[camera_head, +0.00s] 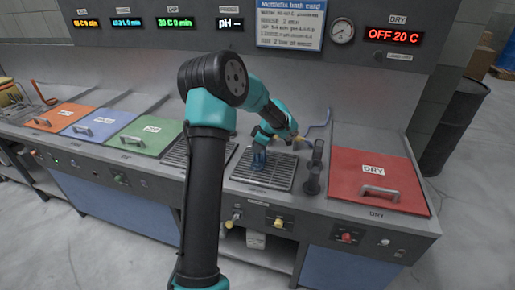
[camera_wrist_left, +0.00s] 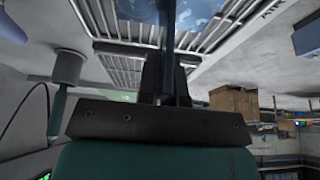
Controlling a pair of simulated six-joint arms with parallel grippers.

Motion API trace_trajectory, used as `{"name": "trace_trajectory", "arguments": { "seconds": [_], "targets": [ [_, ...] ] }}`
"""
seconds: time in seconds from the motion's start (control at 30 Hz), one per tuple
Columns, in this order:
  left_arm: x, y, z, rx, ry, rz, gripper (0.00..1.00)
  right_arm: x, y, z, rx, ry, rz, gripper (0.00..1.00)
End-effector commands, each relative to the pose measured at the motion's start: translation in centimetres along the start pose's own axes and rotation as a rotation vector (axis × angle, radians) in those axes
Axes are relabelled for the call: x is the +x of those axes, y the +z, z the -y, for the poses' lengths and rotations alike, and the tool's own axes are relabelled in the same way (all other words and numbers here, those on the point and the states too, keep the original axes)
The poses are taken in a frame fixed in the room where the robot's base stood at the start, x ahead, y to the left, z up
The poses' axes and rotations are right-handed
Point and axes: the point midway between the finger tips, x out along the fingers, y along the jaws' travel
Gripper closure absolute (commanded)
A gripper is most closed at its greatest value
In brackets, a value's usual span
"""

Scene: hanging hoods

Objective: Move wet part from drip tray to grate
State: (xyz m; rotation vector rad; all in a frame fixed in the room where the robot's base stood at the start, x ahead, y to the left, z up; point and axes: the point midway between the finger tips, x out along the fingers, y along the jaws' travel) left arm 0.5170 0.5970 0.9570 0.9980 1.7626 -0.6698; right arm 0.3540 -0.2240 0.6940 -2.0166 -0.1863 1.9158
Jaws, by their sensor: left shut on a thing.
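My left gripper (camera_head: 262,146) is shut on a small blue part (camera_head: 259,159), low over the right-hand slatted metal panel (camera_head: 277,179). I cannot tell whether the part touches the slats. A second slatted panel (camera_head: 174,156) lies to the left, partly hidden behind my arm. I cannot tell from their looks which is the drip tray and which the grate. In the left wrist view the dark fingers (camera_wrist_left: 163,82) close on a dark blue upright piece (camera_wrist_left: 170,35), with metal slats (camera_wrist_left: 120,25) beyond. My right gripper is not in view.
Green (camera_head: 143,136), blue (camera_head: 94,124) and orange (camera_head: 60,117) lids with handles line the left. A blue hooked tool (camera_head: 318,125) stands behind the right panel.

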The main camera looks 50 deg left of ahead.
Motion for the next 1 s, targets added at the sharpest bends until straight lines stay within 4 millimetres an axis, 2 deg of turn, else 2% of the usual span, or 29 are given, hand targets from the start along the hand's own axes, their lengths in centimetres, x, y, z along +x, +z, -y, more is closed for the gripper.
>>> {"name": "trace_trajectory", "arguments": {
  "seconds": [0.43,0.47,0.7,1.0],
  "targets": [
    [0.42,0.16,-0.05,-0.001,0.002,0.0,1.0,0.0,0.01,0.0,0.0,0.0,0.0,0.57],
    [0.41,0.17,-0.04,-0.001,0.002,0.0,0.91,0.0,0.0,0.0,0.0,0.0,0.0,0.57],
    [0.41,0.16,-0.03,-0.001,0.002,0.0,0.68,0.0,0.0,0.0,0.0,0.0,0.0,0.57],
    [0.24,0.1,-0.03,-0.001,0.002,0.0,0.68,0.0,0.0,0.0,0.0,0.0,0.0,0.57]
  ]
}}
